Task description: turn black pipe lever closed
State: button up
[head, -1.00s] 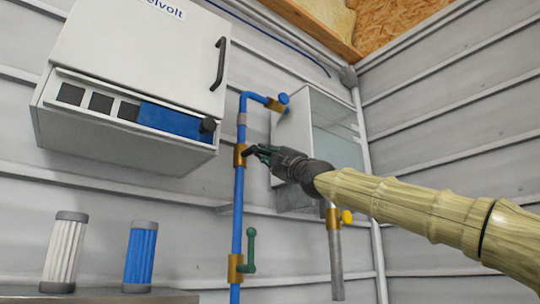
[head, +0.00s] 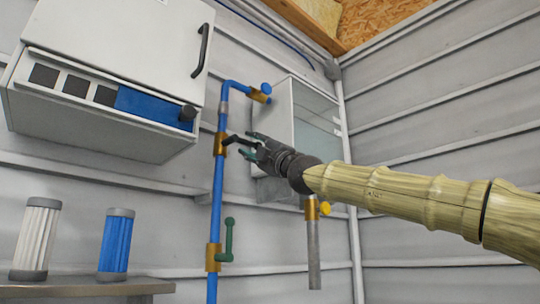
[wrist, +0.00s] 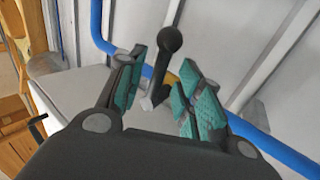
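The black pipe lever (head: 234,140) sits on a brass valve (head: 219,144) on the vertical blue pipe (head: 216,190). In the head view the lever points right from the valve, towards my gripper (head: 249,144). In the wrist view the lever, with a round black knob (wrist: 169,40), stands between the two green-padded fingers of my gripper (wrist: 158,88). A gap shows between the lever and the left finger; contact with the right finger is hard to tell.
A green lever (head: 229,238) is lower on the same pipe, and a blue-handled valve (head: 264,92) is above. A yellow-handled valve (head: 322,208) hangs at the right. A white cabinet (head: 120,60) and a glass-fronted box (head: 315,130) flank the pipe.

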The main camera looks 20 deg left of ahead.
jog(key=v, duration=0.9)
dwell(0.5)
